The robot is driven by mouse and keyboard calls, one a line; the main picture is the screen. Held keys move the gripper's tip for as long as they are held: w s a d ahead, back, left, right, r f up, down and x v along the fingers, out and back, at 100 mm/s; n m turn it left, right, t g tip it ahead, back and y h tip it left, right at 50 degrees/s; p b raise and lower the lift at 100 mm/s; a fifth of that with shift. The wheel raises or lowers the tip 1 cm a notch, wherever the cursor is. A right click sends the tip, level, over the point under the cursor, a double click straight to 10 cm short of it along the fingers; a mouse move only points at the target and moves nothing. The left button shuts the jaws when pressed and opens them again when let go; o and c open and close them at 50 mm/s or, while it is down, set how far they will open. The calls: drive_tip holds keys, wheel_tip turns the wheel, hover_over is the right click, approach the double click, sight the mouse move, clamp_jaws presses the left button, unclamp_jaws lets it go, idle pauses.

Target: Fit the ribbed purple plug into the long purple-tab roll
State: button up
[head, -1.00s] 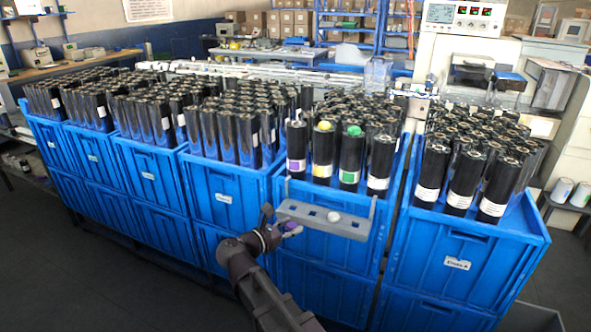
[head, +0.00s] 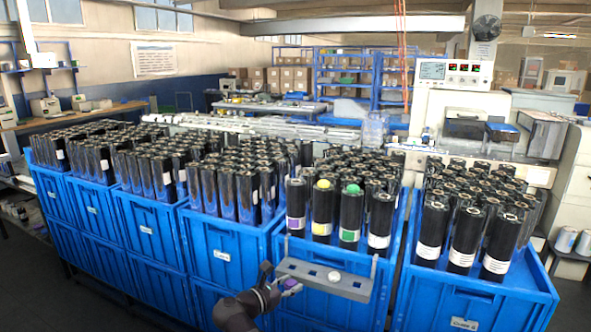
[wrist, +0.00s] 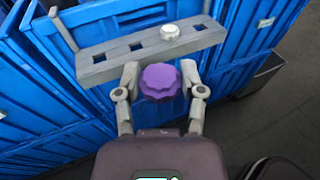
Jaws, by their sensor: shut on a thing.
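The ribbed purple plug (wrist: 160,80) is held between the two fingers of my gripper (wrist: 161,82), shut on its sides. In the head view the plug (head: 291,284) is a small purple spot in front of the grey rack. The purple-tab roll (head: 296,201) is black with a purple and white label and stands upright at the left of the front row in its blue crate. Its top shows no coloured plug. My gripper is below and in front of this roll, apart from it.
The grey rack (head: 312,277) with square holes hangs on the crate front (head: 281,242), bearing a whitish plug (wrist: 170,32). Neighbouring rolls carry a yellow plug (head: 323,184) and a green plug (head: 353,189). Many black rolls stand packed behind.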

wheel_tip(320, 180, up, 29)
drive_tip(key=p, duration=2.8)
drive_tip(key=shift+a, duration=0.1)
drive_tip(key=shift+s+a, duration=0.35)
drive_tip(key=shift+a, duration=0.4)
drive_tip(key=shift+w, duration=0.15)
